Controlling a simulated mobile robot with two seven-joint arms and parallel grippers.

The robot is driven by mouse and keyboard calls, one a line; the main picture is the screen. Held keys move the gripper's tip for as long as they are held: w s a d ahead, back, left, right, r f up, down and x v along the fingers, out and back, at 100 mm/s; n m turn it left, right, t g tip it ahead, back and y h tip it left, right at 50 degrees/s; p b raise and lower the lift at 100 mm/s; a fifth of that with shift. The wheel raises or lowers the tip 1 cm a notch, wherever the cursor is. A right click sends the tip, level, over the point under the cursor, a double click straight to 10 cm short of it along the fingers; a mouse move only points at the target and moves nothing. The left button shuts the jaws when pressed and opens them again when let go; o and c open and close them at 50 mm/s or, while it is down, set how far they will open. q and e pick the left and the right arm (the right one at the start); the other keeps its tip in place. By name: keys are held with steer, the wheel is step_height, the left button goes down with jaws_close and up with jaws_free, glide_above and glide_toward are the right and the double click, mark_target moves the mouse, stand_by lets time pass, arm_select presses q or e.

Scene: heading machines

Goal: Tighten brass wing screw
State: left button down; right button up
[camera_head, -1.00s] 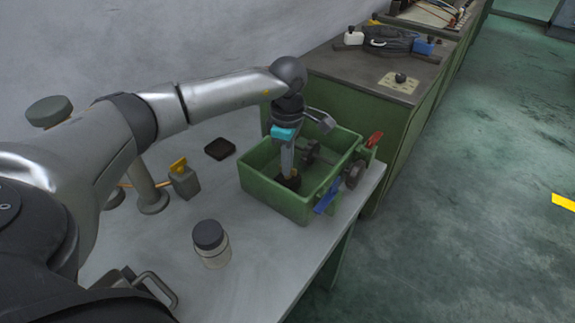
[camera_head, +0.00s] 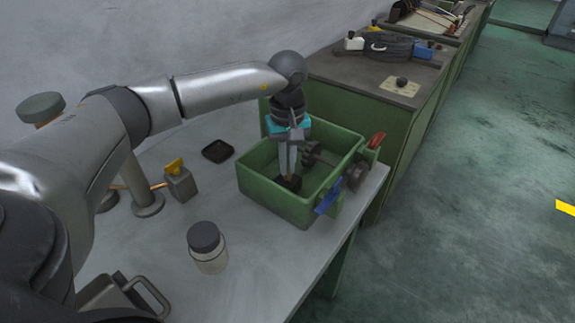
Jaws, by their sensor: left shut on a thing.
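My left gripper (camera_head: 289,176) points down into an open green box (camera_head: 275,202) on the grey table. Its fingers are shut on a small dark piece with a brownish patch (camera_head: 290,184) at the box floor. The fingers hide much of this piece, and I cannot tell whether it is the brass wing screw. A yellow, wing-like piece (camera_head: 174,166) sits on top of a small grey block (camera_head: 181,185) left of the box, apart from the gripper. My right gripper is not in view.
A dark-lidded jar (camera_head: 209,252) stands in front of the box. A dark square dish (camera_head: 218,151) lies behind. Red (camera_head: 376,140) and blue (camera_head: 328,198) handles stick out at the box's right side.

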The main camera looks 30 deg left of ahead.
arm_select(q)
steer(key=m+b, duration=0.1)
steer(key=m, duration=0.4)
steer(key=shift+m, duration=0.3)
steer(key=shift+m+b, duration=0.55)
steer(key=shift+m, duration=1.75)
steer(key=shift+r, duration=0.1)
steer(key=c, duration=1)
jaws_free()
step_height(320, 180, up, 15)
steer(key=p, duration=0.2)
